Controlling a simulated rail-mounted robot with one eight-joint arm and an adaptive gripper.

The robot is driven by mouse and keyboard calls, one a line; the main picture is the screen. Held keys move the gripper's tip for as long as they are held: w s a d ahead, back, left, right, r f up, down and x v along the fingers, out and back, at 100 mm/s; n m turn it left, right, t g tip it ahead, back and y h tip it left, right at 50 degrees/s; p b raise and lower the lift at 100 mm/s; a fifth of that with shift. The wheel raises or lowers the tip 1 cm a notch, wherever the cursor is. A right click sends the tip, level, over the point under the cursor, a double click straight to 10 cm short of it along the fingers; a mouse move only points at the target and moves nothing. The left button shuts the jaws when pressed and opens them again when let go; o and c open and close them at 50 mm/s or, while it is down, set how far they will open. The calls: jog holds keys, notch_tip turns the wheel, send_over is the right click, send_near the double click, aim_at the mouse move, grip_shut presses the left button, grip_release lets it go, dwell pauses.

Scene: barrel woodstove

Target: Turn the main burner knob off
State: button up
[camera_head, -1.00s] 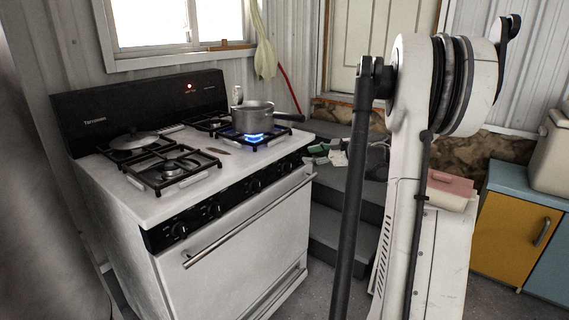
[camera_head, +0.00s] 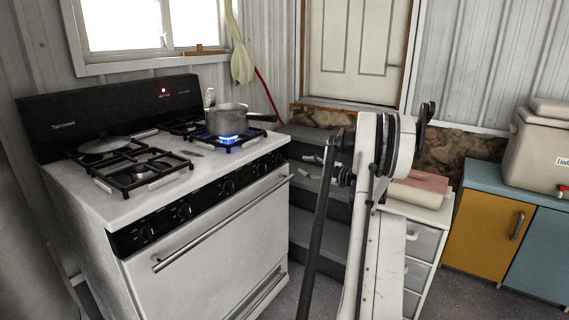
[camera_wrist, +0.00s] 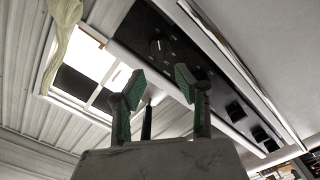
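The white stove (camera_head: 209,236) stands at the left with a black front panel and several black knobs, among them knobs at the near end (camera_head: 147,232), beside it (camera_head: 183,211) and farther along (camera_head: 227,187). In the head view the gripper is mostly hidden by my arm.
An oven handle (camera_head: 222,222) runs along the stove front below the knobs. Grey steps (camera_head: 310,200) lie right of the stove. A white drawer unit (camera_head: 425,243), a yellow cabinet (camera_head: 487,235) and a beige cooler (camera_head: 540,150) stand farther right.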

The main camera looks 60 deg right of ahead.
aim_at(284, 159)
jog(key=w+b, duration=0.2)
jog(key=w, duration=0.7)
jog(key=shift+w+a, duration=0.1)
jog(key=shift+w, duration=0.3)
jog(key=shift+c, duration=0.5)
grip_shut()
